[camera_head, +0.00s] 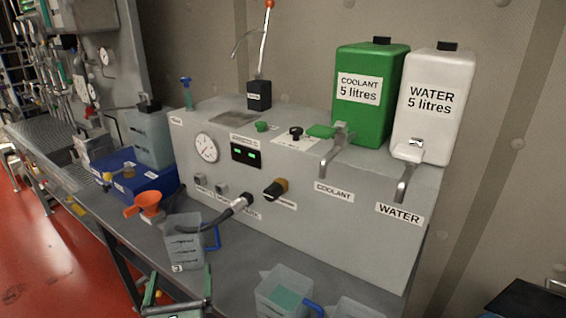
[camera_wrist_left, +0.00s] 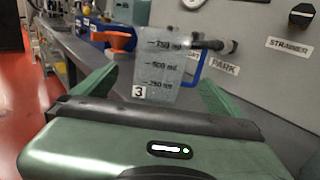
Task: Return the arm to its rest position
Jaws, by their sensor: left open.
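My left gripper (camera_head: 180,274) is at the bottom of the head view, in front of the bench edge. Its two green fingers are apart with nothing between them. In the left wrist view the open fingers (camera_wrist_left: 157,78) frame a clear jug (camera_wrist_left: 165,68) labelled 3, which stands beyond them. In the head view this jug (camera_head: 184,247) is upright on the bench, with its blue handle to the right. A dark hose with a grey end (camera_head: 238,204) runs from the machine's PARK port to above the jug. My right gripper is not in view.
The grey machine (camera_head: 300,235) carries a green coolant tank (camera_head: 370,115) and a white water tank (camera_head: 428,125). Two more jugs (camera_head: 284,292) stand at the front right. An orange funnel (camera_head: 147,203) and a blue box (camera_head: 135,183) are left of jug 3. Red floor (camera_head: 60,270) is open at left.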

